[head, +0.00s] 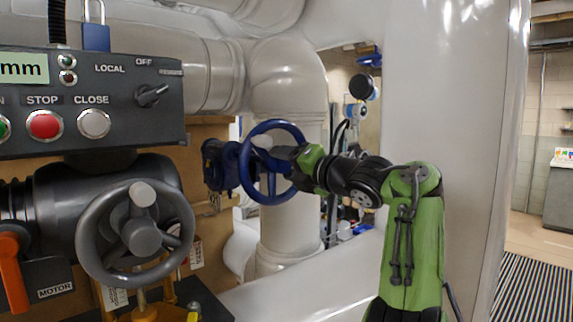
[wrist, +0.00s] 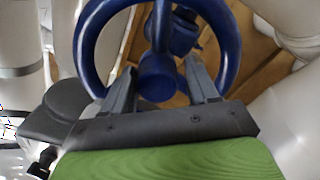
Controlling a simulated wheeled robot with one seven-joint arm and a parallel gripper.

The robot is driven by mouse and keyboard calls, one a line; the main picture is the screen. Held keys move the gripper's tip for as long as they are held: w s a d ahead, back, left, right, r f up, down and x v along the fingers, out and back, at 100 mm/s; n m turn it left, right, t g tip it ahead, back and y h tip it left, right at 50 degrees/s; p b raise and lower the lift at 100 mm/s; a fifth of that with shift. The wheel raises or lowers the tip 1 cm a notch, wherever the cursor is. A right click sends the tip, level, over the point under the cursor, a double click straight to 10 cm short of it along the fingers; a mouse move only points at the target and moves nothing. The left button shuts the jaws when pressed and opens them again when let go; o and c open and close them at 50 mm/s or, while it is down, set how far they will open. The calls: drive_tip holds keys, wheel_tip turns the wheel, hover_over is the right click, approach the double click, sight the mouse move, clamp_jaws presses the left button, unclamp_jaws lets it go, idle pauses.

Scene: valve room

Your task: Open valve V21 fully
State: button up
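A blue handwheel (head: 250,150) on a blue valve body (head: 219,166) stands in the middle of the head view, in front of pale pipes. I cannot read any V21 label on it. My gripper (head: 297,160) is at the right side of this wheel in the head view. In the wrist view the blue wheel (wrist: 232,45) fills the top, with its round hub (wrist: 158,78) facing me. The two grey fingers of my gripper (wrist: 160,72) are spread apart, one on each side of the hub, with gaps visible. I cannot tell whether a finger touches the rim or spokes.
A dark control box (head: 100,130) with STOP and CLOSE buttons is at the left. Below it are a grey handwheel (head: 88,248) and an orange lever (head: 12,270) by a MOTOR label. A large pale tank (head: 455,120) stands behind my arm. Open floor shows at the far right.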

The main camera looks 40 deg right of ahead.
drive_tip(key=shift+w+a+r, duration=0.1)
drive_tip(key=shift+a+r, duration=0.15)
drive_tip(key=shift+a, duration=0.1)
drive_tip(key=shift+s+f+b, duration=0.2)
drive_tip(key=shift+s+b, duration=0.1)
drive_tip(key=shift+s, duration=0.05)
drive_tip(key=s+b, duration=0.1)
drive_tip(key=s, duration=0.4)
drive_tip(key=shift+s, duration=0.1)
drive_tip(key=shift+f, duration=0.1)
